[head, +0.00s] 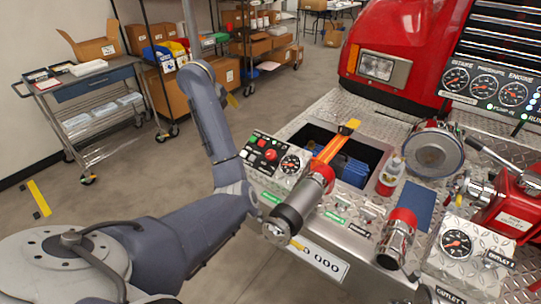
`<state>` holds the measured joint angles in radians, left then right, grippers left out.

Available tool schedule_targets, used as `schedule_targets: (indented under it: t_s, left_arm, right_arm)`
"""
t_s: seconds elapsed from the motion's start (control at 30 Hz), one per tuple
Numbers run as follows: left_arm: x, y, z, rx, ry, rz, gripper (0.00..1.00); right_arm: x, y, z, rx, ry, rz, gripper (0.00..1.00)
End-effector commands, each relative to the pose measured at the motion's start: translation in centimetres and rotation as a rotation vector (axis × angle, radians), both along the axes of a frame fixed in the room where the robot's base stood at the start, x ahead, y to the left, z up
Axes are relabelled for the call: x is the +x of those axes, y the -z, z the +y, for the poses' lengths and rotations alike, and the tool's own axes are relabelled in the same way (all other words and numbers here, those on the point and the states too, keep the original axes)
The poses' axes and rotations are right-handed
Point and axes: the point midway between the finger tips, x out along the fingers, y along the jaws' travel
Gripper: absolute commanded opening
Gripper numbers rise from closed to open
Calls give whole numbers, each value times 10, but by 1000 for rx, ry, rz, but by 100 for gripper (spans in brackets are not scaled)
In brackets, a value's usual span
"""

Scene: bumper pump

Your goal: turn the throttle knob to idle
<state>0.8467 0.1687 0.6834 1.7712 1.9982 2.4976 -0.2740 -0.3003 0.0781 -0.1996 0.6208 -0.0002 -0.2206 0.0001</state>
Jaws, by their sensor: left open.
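A small black control panel (262,152) with a red knob (270,155) and several small buttons sits at the left corner of the bumper deck. Its lettering is too small to read, so I cannot tell whether this knob is the throttle or where it points. My left arm (180,240) comes in from the lower left, and one link rises in the picture left of the panel. My left gripper is open, but its fingers are hard to make out against the arm and the metal fittings. I see no hold on the knob. My right gripper does not show.
A round gauge (291,164) sits beside the panel. A gauge panel (490,92) is on the right. A grey cart (90,90) stands at the left.

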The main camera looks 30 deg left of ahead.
Motion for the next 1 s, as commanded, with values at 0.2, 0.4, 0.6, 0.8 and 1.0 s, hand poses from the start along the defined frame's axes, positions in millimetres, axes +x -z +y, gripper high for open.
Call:
schedule_targets:
  t_s: [0.2, 0.4, 0.6, 0.8, 1.0]
  left_arm:
    - [15, -16, -21, 297, 427, 136, 61]
    - [17, 11, -74, 459, 920, 287, 61]
    - [15, 25, -122, 485, 1263, 279, 61]
    - [13, 25, -131, 508, 1372, 256, 61]
    - [18, 36, -133, 517, 1387, 254, 61]
  right_arm:
    - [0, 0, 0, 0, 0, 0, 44]
    - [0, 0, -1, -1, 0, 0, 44]
    - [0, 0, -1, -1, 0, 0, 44]
    - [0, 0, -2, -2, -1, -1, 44]
    - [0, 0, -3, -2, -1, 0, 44]
